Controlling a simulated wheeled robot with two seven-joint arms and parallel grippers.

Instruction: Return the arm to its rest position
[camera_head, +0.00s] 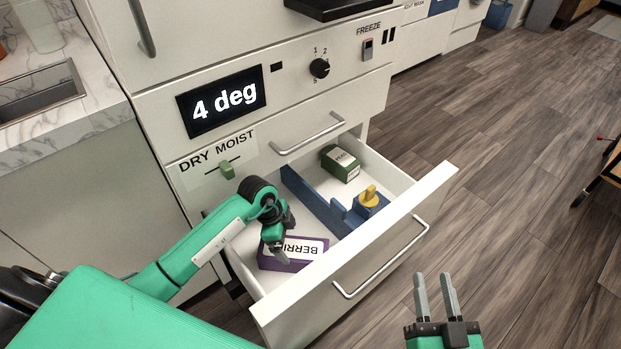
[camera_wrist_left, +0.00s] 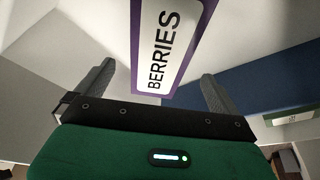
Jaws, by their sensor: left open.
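My left arm comes in from the left, and my left gripper (camera_head: 279,256) is over the open drawer (camera_head: 352,270). In the left wrist view the left gripper (camera_wrist_left: 160,85) is open, its two fingers wide apart. The purple berries box (camera_head: 290,262) lies in the drawer's near-left part, and it also shows in the wrist view (camera_wrist_left: 163,45) ahead of and between the fingers. I cannot tell whether a finger touches it. My right gripper (camera_head: 436,296) is at the bottom right, outside the drawer, its fingers apart and empty.
A blue divider (camera_head: 312,198) splits the drawer. A green box (camera_head: 341,163) and a yellow knob (camera_head: 369,195) on a blue piece are in its far part. The cabinet front has a display (camera_head: 222,100), dial (camera_head: 320,68) and green slider (camera_head: 227,170).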

